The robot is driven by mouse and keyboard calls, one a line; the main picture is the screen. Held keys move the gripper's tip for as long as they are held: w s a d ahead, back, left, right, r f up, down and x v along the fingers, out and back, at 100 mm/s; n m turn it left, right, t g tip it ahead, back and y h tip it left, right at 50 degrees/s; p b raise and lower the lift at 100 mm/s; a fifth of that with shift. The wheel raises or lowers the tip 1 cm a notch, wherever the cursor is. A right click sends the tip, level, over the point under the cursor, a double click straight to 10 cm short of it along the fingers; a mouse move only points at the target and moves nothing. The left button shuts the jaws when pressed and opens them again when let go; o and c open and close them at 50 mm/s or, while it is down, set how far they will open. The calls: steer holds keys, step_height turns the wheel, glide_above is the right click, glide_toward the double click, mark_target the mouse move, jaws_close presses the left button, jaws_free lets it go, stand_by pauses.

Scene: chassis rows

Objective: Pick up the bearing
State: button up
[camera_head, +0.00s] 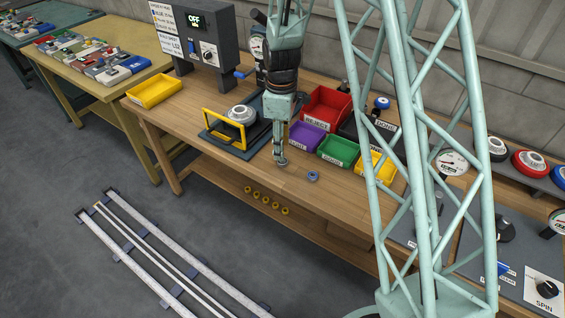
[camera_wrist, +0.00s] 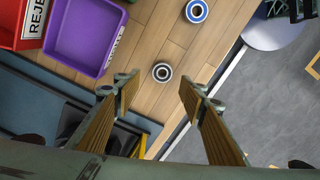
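In the wrist view a small dark-and-grey ring-shaped bearing (camera_wrist: 162,72) lies on the wooden bench top (camera_wrist: 150,105). A second, blue-rimmed bearing (camera_wrist: 196,11) lies farther off at the top; it also shows in the head view (camera_head: 312,176), right of my gripper (camera_head: 281,158). In the wrist view my gripper (camera_wrist: 159,82) is open, with its two fingers wide apart and nothing between them. The dark bearing appears just beyond the gap between the fingertips. In the head view the gripper hangs over the bench's front part and largely hides the dark bearing.
A red bin (camera_head: 325,108), a purple bin (camera_head: 306,136) and a green bin (camera_head: 338,150) stand right of my gripper. A yellow-handled fixture (camera_head: 226,130) is to its left, with a yellow bin (camera_head: 154,90) farther left. The bench's front edge is close by.

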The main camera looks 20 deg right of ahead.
steer(key=shift+s+a+f+b, duration=0.1)
steer(key=shift+s+f+b, duration=0.1)
steer(key=shift+f, duration=0.55)
steer(key=shift+s+f+b, duration=0.1)
steer(key=shift+f+b, duration=0.1)
steer(key=shift+f, duration=0.55)
steer(key=shift+w+f, duration=0.1)
steer(key=shift+f, duration=1)
steer(key=shift+c, duration=0.7)
steer(key=c, duration=0.8)
